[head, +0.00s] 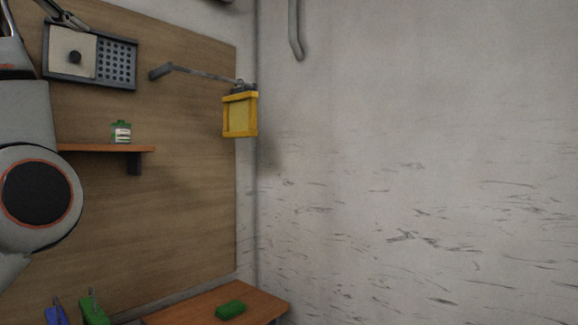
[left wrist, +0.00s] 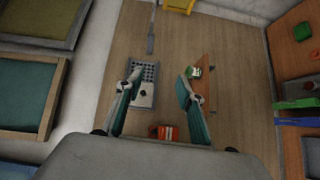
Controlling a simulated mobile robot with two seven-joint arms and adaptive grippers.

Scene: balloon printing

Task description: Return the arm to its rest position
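My left arm comes up along the left edge of the head view. Its gripper (head: 66,18) shows only partly at the top left, in front of or near the grey panel. In the left wrist view its two fingers stand wide apart, and the gripper (left wrist: 158,80) is open with nothing held between the fingertips. My right gripper is in neither view.
A grey perforated panel with a white plate (head: 72,54) is on the wooden board (head: 180,215). A yellow frame (head: 240,115) hangs from a rod. A green-lidded jar (head: 121,132) stands on a shelf (head: 110,149). A green block (head: 230,310) lies on a low table (head: 190,317).

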